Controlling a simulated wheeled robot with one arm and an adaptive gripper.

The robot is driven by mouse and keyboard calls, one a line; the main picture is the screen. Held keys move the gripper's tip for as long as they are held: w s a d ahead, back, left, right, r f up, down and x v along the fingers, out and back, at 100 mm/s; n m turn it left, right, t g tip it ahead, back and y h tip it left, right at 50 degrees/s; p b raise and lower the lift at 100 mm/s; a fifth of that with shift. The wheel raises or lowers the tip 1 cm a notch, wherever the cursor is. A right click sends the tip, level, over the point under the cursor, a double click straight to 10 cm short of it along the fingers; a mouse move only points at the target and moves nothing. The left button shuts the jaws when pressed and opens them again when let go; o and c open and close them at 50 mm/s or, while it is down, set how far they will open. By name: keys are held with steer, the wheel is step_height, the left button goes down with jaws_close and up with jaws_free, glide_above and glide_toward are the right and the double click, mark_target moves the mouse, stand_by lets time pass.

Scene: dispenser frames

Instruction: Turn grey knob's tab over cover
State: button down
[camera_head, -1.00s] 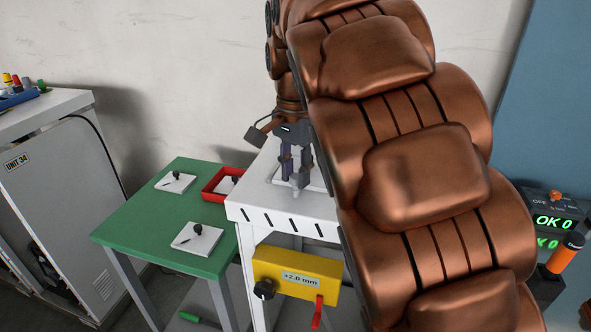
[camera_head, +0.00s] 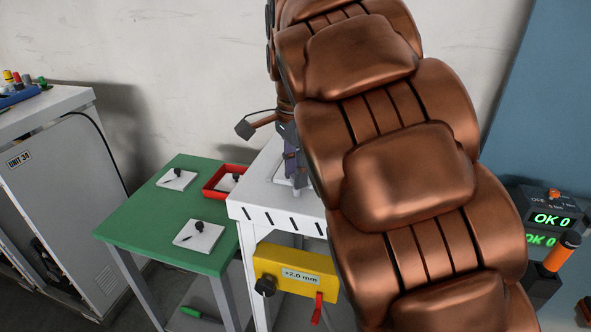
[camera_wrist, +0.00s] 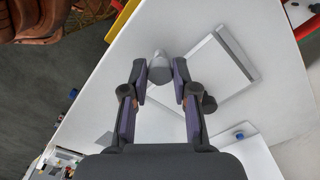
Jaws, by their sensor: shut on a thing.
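In the wrist view a grey knob (camera_wrist: 159,66) stands on a white table top (camera_wrist: 100,85). My gripper (camera_wrist: 159,72) is shut on it, one dark purple-padded finger on each side. A square white cover (camera_wrist: 200,88) with a grey raised edge lies beside the knob, partly behind the right finger. I cannot make out the knob's tab or whether it lies over the cover. In the head view my arm hides most of my gripper (camera_head: 291,166) and much of the table top.
A small blue part (camera_wrist: 240,134) sits near the cover. A yellow box (camera_head: 296,271) marked +2.0 mm, with a black knob and red lever, hangs on the table's front. A green table (camera_head: 155,222) with white plates and a red tray (camera_head: 211,190) stands left.

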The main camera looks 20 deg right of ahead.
steer(key=c, duration=0.9)
jaws_free()
steer(key=shift+n, duration=0.3)
